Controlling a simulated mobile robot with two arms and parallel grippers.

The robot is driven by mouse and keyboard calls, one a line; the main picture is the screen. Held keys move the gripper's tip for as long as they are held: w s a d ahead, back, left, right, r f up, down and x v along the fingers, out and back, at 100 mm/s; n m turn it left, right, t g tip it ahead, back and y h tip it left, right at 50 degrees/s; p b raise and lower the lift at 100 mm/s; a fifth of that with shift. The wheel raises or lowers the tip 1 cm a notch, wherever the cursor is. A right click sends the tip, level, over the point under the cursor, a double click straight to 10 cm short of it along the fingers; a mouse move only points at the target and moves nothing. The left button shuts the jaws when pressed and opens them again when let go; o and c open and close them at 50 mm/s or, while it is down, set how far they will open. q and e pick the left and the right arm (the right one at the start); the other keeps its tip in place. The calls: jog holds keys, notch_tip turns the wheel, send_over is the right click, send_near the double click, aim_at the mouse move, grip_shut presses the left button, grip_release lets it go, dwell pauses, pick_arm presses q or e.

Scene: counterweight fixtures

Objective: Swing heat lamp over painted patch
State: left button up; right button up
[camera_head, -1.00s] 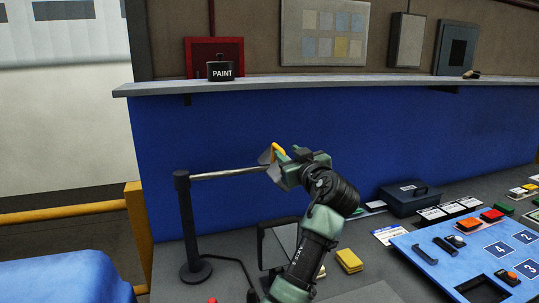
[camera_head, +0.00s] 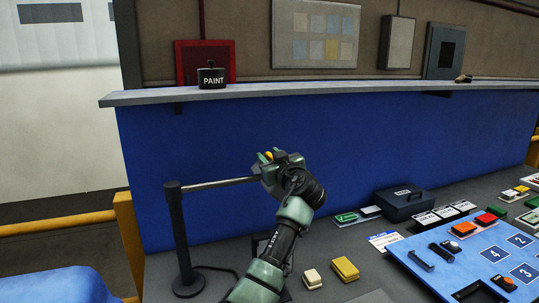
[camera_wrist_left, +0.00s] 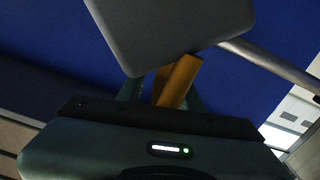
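The heat lamp stands left of centre in the head view. It has a black post (camera_head: 180,240) and a metal swing arm (camera_head: 222,183) pointing right. Its grey lamp head (camera_wrist_left: 175,30) fills the top of the left wrist view; in the head view my gripper hides most of it. An orange handle (camera_wrist_left: 178,82) sits under the head, between the fingers of my left gripper (camera_head: 268,157). Whether the fingers press on it is unclear. My right gripper is not in view. I cannot make out a painted patch; my left forearm covers part of the bench.
A blue wall panel with a shelf (camera_head: 320,86) rises behind, holding a paint pot (camera_head: 212,76). A yellow rail (camera_head: 60,220) is at left.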

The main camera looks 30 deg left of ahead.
pick_arm(q)
jog(key=shift+s+d, duration=0.1)
jog(key=shift+c, duration=0.6)
grip_shut()
jog(key=shift+r, duration=0.1)
dwell(0.5)
